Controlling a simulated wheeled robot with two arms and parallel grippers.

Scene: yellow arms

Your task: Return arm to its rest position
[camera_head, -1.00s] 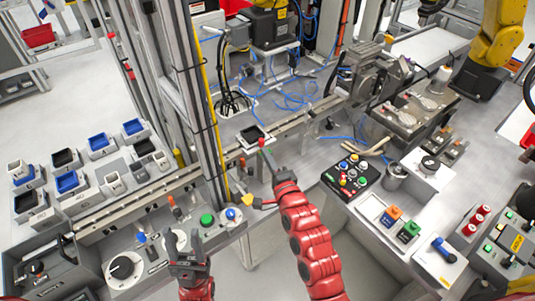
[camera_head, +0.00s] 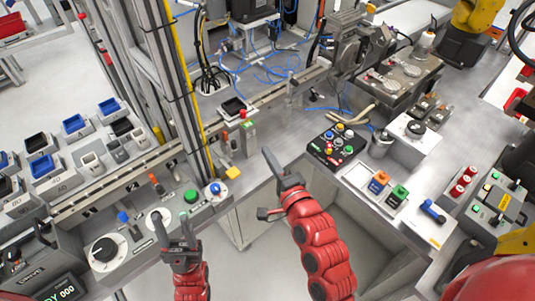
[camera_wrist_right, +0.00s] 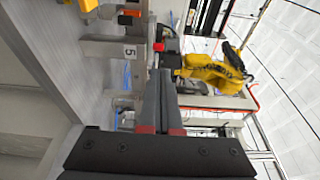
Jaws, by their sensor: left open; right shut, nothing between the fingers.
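My right arm is red with a dark gripper (camera_head: 268,156), which points up and left over the gap in front of the bench (camera_head: 222,203). Its fingers are together and hold nothing. In the right wrist view the closed grey fingers (camera_wrist_right: 165,100) are seen from behind, with nothing between them. My left gripper (camera_head: 178,226) is at the lower left, open and empty, in front of the dial panel (camera_head: 138,258). Neither gripper appears to touch anything, though exact clearances cannot be told.
A black button box (camera_head: 338,145) stands on the bench right of my right gripper. Orange and green switches (camera_head: 378,182) are further right. A yellow-striped post (camera_head: 186,95) rises left of centre. Bins (camera_head: 42,165) stand at the left. Open floor shows between the benches.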

